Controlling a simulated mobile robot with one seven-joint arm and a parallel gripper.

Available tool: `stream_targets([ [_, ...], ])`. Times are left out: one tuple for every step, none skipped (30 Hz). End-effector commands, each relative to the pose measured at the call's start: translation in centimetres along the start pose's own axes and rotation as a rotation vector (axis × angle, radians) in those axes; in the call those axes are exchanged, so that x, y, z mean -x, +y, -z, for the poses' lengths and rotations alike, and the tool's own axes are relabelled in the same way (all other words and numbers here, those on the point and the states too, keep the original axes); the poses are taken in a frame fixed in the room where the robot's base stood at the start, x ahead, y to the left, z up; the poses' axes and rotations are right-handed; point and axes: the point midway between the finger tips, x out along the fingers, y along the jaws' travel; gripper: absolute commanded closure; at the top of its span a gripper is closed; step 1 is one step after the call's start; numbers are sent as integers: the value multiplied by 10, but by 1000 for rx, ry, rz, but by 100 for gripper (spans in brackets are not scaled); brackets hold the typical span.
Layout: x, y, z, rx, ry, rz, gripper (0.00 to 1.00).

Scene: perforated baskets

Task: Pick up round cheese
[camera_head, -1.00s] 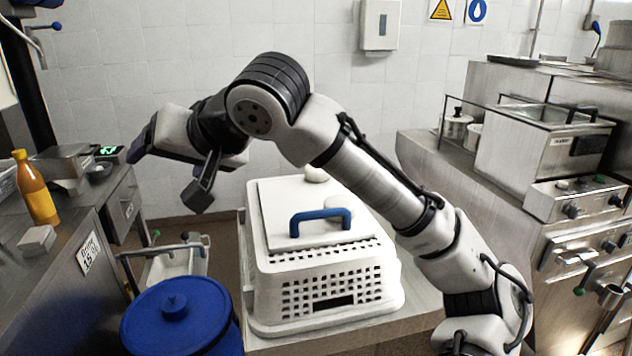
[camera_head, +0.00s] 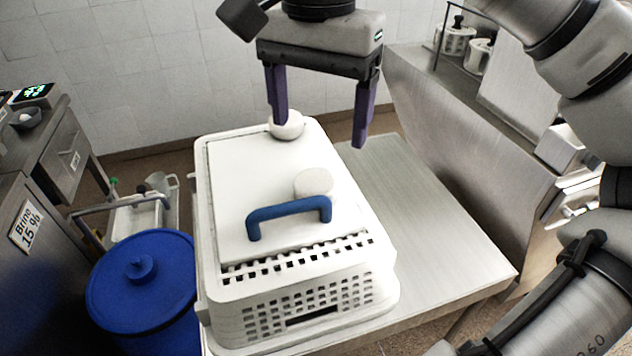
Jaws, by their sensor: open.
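Two white rounded pieces that look like round cheese lie on the white lid of a perforated basket. One round cheese (camera_head: 287,130) is at the lid's far end. The other, a flatter white round piece (camera_head: 313,182), lies just behind the blue handle (camera_head: 288,213). I cannot tell which of them the task names. My gripper (camera_head: 320,132) points downward over the far end of the basket, its two purple fingers wide apart and nothing between them. The left fingertip overlaps the far piece in the picture; contact cannot be told.
The white perforated basket (camera_head: 310,310) stands on a steel table (camera_head: 420,215) with bare room to its right. A blue lidded barrel (camera_head: 140,285) is at the left. A steel counter (camera_head: 450,130) rises at the right. A wall is behind.

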Motion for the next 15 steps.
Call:
stream_targets([
  [-10, 0, 0, 6, -3, 2, 22],
  [-16, -1, -1, 6, -2, 2, 22],
  [-21, 0, 0, 5, -2, 3, 22],
  [-26, 0, 0, 5, -1, 2, 22],
  [-29, 0, 0, 5, -1, 2, 22],
  [-34, -1, 0, 4, -1, 3, 22],
  [-36, -1, 0, 4, 0, 2, 22],
  [-38, -1, 0, 4, 0, 2, 22],
  [-41, -1, 0, 4, 1, 3, 22],
  [-42, -1, 0, 3, 1, 3, 22],
  [-43, -1, 0, 3, 1, 3, 22],
  [-44, -1, 0, 3, 1, 2, 22],
  [-46, -1, -1, 3, 1, 2, 22],
  [-49, -1, -1, 3, 1, 1, 22],
  [-54, 0, -1, 3, 0, 1, 22],
])
